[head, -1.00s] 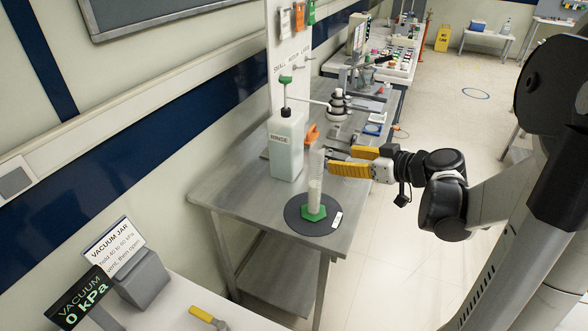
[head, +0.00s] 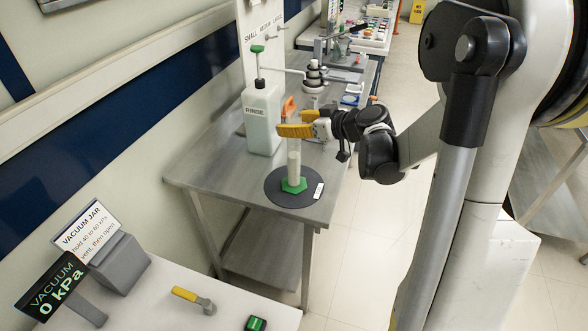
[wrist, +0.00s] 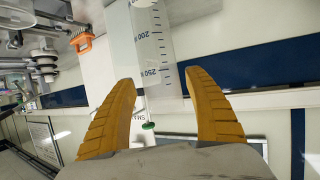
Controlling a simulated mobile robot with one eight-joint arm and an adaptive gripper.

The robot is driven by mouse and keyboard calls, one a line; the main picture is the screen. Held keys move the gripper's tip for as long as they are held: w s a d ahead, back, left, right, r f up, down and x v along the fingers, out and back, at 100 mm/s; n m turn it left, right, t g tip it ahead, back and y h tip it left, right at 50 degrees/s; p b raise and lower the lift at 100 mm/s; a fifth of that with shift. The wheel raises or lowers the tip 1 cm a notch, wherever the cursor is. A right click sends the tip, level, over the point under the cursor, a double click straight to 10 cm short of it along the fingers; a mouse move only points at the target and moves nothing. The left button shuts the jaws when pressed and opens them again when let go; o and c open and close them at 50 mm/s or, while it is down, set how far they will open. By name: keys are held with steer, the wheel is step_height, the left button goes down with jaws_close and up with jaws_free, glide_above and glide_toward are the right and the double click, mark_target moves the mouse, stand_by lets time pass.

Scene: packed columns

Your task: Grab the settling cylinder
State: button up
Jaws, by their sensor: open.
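The settling cylinder (head: 294,165) is a clear graduated tube with whitish contents and a green hexagonal base. It stands upright on a dark round mat (head: 274,190) near the steel table's front corner. My gripper (head: 280,131) has yellow fingers, spread open at the height of the tube's upper end. In the head view the fingers hide the tube's top. In the wrist view the graduated tube (wrist: 155,50) lies in line with the gap between the two fingertips (wrist: 162,80). I see no finger closed on it; how deep it sits between them is unclear.
A white RINSE bottle (head: 262,120) stands just behind and left of the cylinder. An orange object (head: 289,106) and a stand with stacked dark rings (head: 314,76) are further back. A vacuum gauge (head: 53,287) and a yellow-handled tool (head: 192,299) are on the near bench.

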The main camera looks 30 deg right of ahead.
jaws_close()
steer(key=shift+r, duration=0.15)
